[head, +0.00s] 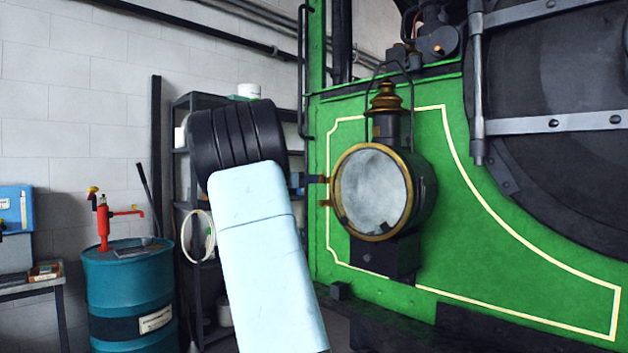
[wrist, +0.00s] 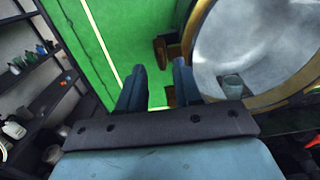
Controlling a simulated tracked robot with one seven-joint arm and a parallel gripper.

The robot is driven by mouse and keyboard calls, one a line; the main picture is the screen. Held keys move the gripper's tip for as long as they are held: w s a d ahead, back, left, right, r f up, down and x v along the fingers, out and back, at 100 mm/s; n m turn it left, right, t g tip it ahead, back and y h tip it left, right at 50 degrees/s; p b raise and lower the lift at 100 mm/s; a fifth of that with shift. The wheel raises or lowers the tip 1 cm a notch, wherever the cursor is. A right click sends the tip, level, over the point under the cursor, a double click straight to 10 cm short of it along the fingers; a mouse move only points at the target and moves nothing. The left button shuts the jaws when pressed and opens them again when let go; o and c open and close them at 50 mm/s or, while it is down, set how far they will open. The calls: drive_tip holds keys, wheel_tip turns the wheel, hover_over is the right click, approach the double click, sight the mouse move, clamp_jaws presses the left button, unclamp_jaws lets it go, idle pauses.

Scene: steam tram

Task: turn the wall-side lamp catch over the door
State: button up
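The lamp (head: 386,186) is round, with a brass rim and a cloudy glass door (head: 372,192), on the green tram front. Two small brass fittings project from the wall side of its rim, an upper one (head: 318,179) and a lower one (head: 325,203); I cannot tell for sure which is the catch. In the wrist view brown-brass pieces (wrist: 160,52) show beside the rim, one partly behind the right finger. My gripper (wrist: 157,72) is open, nothing between its dark blue fingers. In the head view its tip (head: 298,181) is close to the upper fitting, mostly hidden by my arm; contact is unclear.
A black shelf rack (head: 182,102) with bottles stands behind my arm. A teal drum (head: 130,290) with a red hand pump (head: 104,222) is at left. The green tram panel (head: 460,240) lies close behind the lamp. A dark vertical rail (head: 304,70) runs above.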

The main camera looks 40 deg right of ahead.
drive_tip(key=shift+w+d, duration=0.1)
drive_tip(key=shift+d, duration=1.6)
drive_tip(key=shift+c, duration=0.2)
